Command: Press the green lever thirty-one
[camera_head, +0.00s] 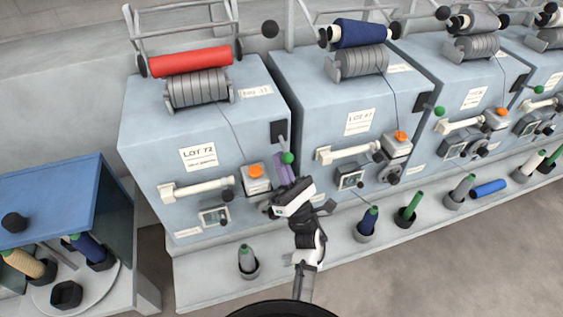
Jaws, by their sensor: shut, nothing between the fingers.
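A green-knobbed lever (287,157) stands on the right side of the front of the nearest blue-grey machine (140,130). My gripper (283,166), with purple fingers, is shut and empty, pointing up just below and left of the green knob. I cannot tell whether it touches the knob. Similar green knobs show on the second machine (439,110) and the third machine (539,89). The small tag on top of the nearest machine (256,91) is too blurred to read for certain, so no number thirty-one is legible.
An orange button box (256,178) and a white-handled bar (197,190) sit left of my gripper. Bobbins stand in cups on the ledge below, including a grey one (247,260) and a blue one (369,221). A blue-topped cabinet (50,195) stands at the left.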

